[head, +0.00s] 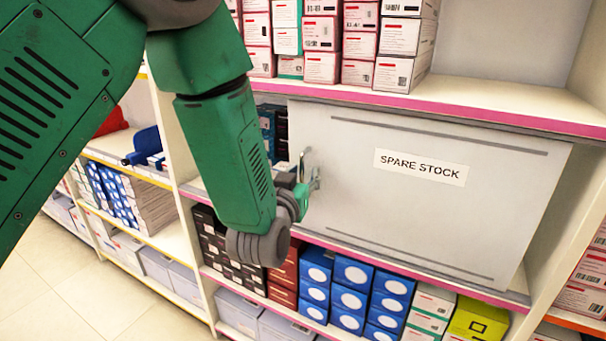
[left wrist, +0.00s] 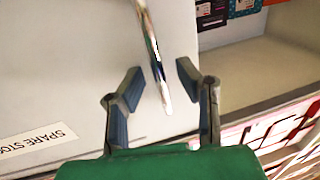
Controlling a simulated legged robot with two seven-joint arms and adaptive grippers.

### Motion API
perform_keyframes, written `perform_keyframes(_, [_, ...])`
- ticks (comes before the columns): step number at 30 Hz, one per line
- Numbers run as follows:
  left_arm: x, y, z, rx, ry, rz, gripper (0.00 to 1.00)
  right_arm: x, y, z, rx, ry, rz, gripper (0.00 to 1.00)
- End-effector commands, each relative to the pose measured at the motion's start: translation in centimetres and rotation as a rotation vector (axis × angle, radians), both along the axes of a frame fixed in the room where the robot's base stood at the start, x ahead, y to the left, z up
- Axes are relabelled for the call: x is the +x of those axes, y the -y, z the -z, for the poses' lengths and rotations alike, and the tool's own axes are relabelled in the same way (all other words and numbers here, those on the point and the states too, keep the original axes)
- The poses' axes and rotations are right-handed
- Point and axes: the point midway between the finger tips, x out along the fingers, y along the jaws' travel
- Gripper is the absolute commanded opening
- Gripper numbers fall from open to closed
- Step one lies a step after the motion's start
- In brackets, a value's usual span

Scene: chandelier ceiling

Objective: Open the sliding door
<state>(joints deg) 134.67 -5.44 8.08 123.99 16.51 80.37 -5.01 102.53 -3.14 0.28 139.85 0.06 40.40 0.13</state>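The sliding door (head: 365,225) is a pale grey panel with a "SPARE STOCK" label (head: 420,167), standing between two pink-edged shelves in the head view. Its metal handle (head: 305,160) is near the door's left edge. My left gripper (head: 303,188) is at the handle, partly hidden by its own wrist. In the left wrist view, the handle (left wrist: 153,50) runs down between the two open fingers of my left gripper (left wrist: 160,78), with visible gaps on both sides. The door (left wrist: 70,60) also fills the left of that view. My right gripper is not in view.
An uncovered strip left of the door shows dark boxes (head: 268,128). Stacked boxes stand on the shelf above (head: 455,95), and blue boxes (head: 350,285) and others stand below. A shelf upright (head: 178,150) is left of the bay. The floor (head: 60,290) at lower left is clear.

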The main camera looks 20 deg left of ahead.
Motion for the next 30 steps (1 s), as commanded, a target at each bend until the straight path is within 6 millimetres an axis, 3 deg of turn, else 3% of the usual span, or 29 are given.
perform_keyframes(11, [-0.8,0.1,-0.1,-0.001,0.003,0.0,0.29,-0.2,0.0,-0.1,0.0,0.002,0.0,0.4])
perform_keyframes(24, [-9.3,1.3,0.0,0.003,0.0,0.002,0.29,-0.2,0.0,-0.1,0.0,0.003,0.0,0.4])
perform_keyframes(30, [-11.4,1.5,0.0,0.001,0.001,0.0,0.29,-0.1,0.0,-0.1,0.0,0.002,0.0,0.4])
